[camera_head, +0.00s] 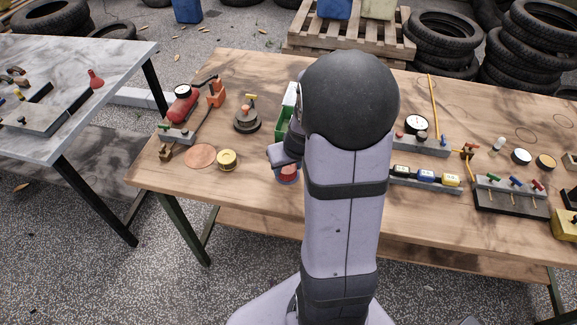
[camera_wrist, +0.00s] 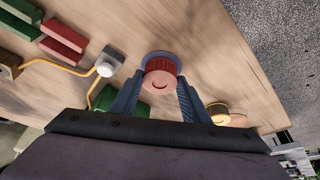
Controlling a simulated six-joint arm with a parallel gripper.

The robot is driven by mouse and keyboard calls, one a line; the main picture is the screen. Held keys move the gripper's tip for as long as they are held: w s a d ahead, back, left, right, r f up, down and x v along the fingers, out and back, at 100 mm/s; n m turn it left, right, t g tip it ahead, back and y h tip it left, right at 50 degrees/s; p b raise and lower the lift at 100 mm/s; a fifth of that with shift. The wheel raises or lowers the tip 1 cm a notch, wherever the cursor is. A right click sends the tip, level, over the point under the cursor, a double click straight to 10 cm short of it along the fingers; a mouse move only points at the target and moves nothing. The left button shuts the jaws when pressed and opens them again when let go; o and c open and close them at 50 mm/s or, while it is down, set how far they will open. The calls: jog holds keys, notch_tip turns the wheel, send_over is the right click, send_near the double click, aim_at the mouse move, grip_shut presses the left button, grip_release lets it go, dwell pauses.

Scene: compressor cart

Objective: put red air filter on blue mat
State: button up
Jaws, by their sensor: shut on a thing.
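The red air filter (camera_wrist: 160,75) is a ribbed round piece, held between the two fingers of my gripper (camera_wrist: 160,82) in the wrist view. In the head view the filter (camera_head: 287,170) shows partly, left of my arm and below my gripper (camera_head: 285,156). The blue mat (camera_wrist: 153,56) is a round disc behind the filter, with only its rim showing. The filter appears over the mat; I cannot tell whether they touch.
A yellow filter (camera_head: 227,161) and a round copper mat (camera_head: 200,156) lie to the left. A green part (camera_head: 283,124) stands just behind my gripper. The wood table's front edge is close.

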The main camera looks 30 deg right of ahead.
jog(key=shift+f, duration=0.15)
jog(key=o, duration=1.1)
jog(key=shift+s+r, duration=0.1)
jog(key=shift+r, duration=0.5)
jog(key=v, duration=1.1)
jog(key=shift+s+a+p, duration=0.15)
jog(key=shift+p, duration=0.25)
jog(key=s+a+f+g, duration=0.1)
jog(key=s+a+f, duration=0.1)
jog(key=a, duration=0.3)
jog(key=s+a+f+n+g, duration=0.1)
jog(key=s+a+f+g, duration=0.1)
jog(key=s+a, duration=0.3)
jog(key=s+a+f+n+g, duration=0.1)
jog(key=s+a+f, duration=0.2)
jog(key=a+f, duration=0.1)
jog(key=shift+s+a+f+y, duration=0.1)
jog(key=shift+s+a+y, duration=0.1)
jog(key=shift+a+y, duration=0.3)
